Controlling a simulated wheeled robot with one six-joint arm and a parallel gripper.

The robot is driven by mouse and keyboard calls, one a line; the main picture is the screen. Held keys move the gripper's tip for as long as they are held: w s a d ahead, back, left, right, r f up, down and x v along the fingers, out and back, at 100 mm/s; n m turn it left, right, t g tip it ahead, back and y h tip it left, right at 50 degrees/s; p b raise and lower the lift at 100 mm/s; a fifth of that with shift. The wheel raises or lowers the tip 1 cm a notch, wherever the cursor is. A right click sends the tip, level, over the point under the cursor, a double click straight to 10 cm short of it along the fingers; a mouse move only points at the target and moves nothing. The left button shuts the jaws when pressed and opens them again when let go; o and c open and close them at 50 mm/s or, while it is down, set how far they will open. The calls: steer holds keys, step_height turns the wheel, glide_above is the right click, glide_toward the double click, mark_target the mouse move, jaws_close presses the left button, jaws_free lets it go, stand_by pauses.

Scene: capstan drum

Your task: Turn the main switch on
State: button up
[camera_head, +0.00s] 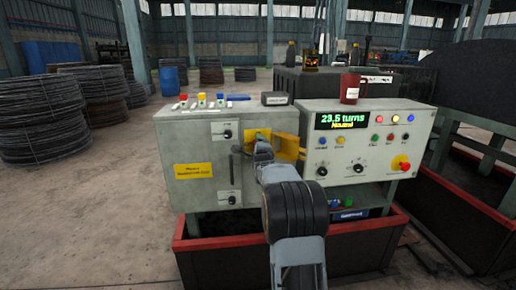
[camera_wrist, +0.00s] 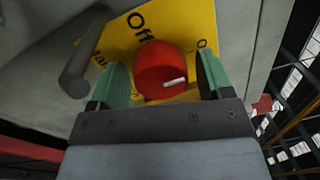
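The main switch is a red round knob (camera_wrist: 158,68) with a white pointer mark, on a yellow plate (camera_wrist: 120,32) in the wrist view. The plate reads "Off" at the top; another label at its right is mostly hidden. The white mark points to the right in that view. My gripper (camera_wrist: 163,80) is open, its green fingers on either side of the knob with a visible gap on each side. In the head view my gripper (camera_head: 262,148) is at the yellow plate (camera_head: 257,134) on the grey cabinet (camera_head: 190,150), and the knob is hidden.
A dark bar handle (camera_wrist: 82,55) sticks out left of the plate. The sloped control panel (camera_head: 370,150) to the right shows "23.5 turns" and "Neutral", with a red stop button (camera_head: 401,163). A red mug (camera_head: 350,88) and a dark box (camera_head: 275,98) stand on top.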

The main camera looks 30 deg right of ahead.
steer(key=shift+o, duration=0.6)
steer(key=shift+s, duration=0.1)
steer(key=v, duration=1.3)
steer(key=shift+s+a, duration=0.15)
steer(key=shift+s, duration=0.15)
steer(key=shift+f, duration=0.1)
